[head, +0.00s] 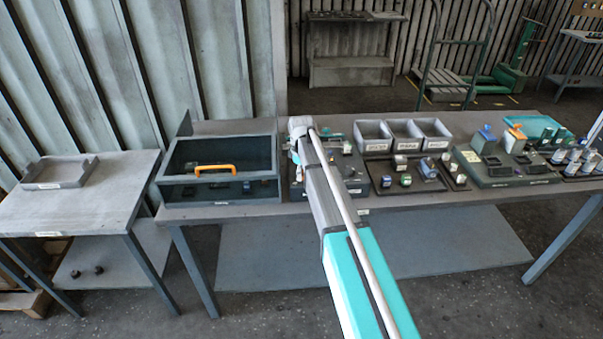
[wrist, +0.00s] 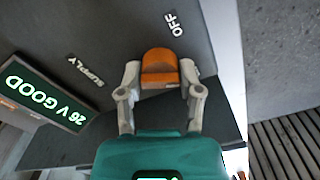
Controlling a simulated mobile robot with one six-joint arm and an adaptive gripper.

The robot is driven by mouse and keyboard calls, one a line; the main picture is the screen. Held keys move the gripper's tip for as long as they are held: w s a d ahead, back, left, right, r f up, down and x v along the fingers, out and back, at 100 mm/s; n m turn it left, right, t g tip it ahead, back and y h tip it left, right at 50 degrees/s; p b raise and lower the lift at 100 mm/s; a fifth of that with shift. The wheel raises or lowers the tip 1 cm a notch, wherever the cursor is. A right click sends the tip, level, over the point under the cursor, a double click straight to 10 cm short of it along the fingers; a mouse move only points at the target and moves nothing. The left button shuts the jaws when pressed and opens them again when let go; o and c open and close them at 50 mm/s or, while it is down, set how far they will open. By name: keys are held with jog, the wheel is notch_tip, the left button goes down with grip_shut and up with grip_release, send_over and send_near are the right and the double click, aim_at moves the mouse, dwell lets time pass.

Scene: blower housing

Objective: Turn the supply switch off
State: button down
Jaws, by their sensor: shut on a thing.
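The orange supply switch (wrist: 160,60) is in the wrist view, on a dark grey panel (wrist: 130,30). The word OFF is printed at its upper right and SUPPLY at its left. My gripper (wrist: 159,76) is shut on the switch, with one pale finger touching each side.
On the bench, a dark box (head: 177,192) with an orange handle (head: 215,169) stands left of my arm. Right of it are grey bins (head: 372,136), small parts and a dark fixture board (head: 500,180). A side table (head: 95,200) with a tray (head: 58,173) stands at the left.

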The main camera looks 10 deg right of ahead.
jog(key=n, duration=1.4)
dwell(0.4)
jog(key=shift+c, duration=1.3)
grip_release()
jog(key=shift+m, duration=0.4)
